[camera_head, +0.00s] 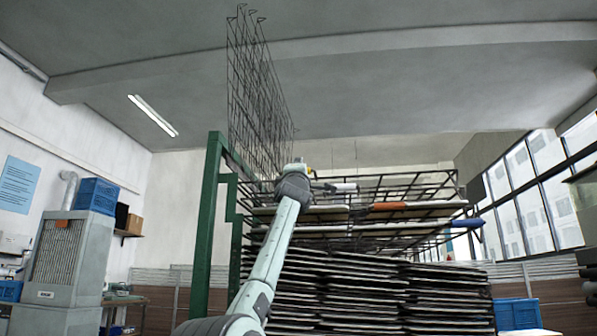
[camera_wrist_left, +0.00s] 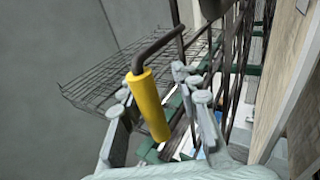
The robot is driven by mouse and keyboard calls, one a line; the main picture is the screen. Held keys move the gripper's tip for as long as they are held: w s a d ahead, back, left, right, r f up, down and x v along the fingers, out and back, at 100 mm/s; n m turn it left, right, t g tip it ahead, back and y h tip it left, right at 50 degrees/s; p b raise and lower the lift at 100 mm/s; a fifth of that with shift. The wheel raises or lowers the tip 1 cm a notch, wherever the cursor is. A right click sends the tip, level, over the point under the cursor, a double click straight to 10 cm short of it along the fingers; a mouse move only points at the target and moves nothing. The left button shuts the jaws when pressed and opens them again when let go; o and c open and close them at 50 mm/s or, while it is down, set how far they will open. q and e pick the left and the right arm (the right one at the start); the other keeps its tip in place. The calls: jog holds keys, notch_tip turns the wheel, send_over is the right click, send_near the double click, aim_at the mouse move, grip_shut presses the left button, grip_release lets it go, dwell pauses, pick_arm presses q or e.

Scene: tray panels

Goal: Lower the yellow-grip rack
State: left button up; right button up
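The yellow grip (camera_wrist_left: 150,105) is a cylinder on a bent dark rod in the left wrist view. My left gripper (camera_wrist_left: 158,95) is open, with a finger on either side of the grip; a gap shows on the right, and I cannot tell whether the left finger touches it. In the head view my left gripper (camera_head: 299,166) is small and high beside the racks, with only a trace of yellow near it. Dark wire racks (camera_head: 258,100) stand steeply upright above the green post. Which rack bears the yellow grip is unclear. My right gripper is not in view.
Below, several dark panels (camera_head: 340,290) are stacked. Wire racks lie roughly level above them, with a white grip (camera_head: 343,187), an orange grip (camera_head: 388,206) and a blue grip (camera_head: 467,223). A green post (camera_head: 207,230) stands left of my arm.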

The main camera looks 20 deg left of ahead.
pick_arm(q)
jog(key=shift+s, duration=0.15)
jog(key=v, duration=1.1)
jog(key=shift+s+d+f, duration=0.2)
jog(key=shift+s+f, duration=0.05)
dwell(0.9)
